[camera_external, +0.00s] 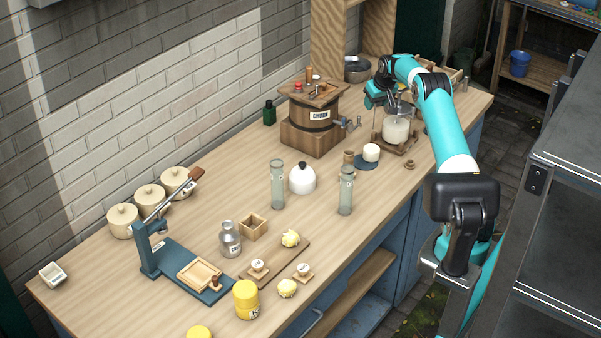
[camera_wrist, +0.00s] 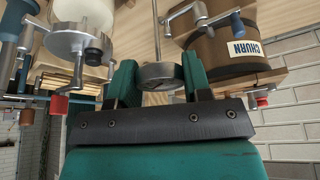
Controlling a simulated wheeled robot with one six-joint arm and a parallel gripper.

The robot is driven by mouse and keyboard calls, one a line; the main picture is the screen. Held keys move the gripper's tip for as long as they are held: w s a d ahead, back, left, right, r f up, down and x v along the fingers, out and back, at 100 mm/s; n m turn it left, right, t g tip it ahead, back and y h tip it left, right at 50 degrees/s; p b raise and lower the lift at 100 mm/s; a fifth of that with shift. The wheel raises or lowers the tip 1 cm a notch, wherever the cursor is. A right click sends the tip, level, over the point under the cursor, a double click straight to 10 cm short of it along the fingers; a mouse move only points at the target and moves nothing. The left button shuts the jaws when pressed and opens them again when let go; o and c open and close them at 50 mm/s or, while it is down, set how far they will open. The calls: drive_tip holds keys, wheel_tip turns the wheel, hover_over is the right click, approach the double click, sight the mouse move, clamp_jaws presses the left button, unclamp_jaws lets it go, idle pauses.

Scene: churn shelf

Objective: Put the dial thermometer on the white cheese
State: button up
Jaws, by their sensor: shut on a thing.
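My gripper (camera_external: 376,100) is raised above the back of the bench, between the wooden churn and the glass jar. In the wrist view my gripper (camera_wrist: 157,84) is shut on the dial thermometer (camera_wrist: 160,75), a round grey metal head with a thin stem running away from the fingers. The white cheese (camera_external: 371,151) looks to be the short white cylinder on a dark blue round board (camera_external: 366,164), in front of the jar. I cannot pick it out in the wrist view.
The wooden churn (camera_external: 312,115) with its tap is left of my gripper; it also shows in the wrist view (camera_wrist: 225,50). The glass jar (camera_external: 396,128) stands close on the right. Two glass cylinders (camera_external: 346,190) and a white domed pot (camera_external: 302,179) stand nearer the front.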

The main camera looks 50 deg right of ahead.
drive_tip(key=shift+f+p, duration=0.85)
drive_tip(key=shift+f, duration=2.75)
drive_tip(key=shift+f, duration=0.2)
drive_tip(key=o, duration=0.9)
drive_tip(key=shift+r, duration=0.1)
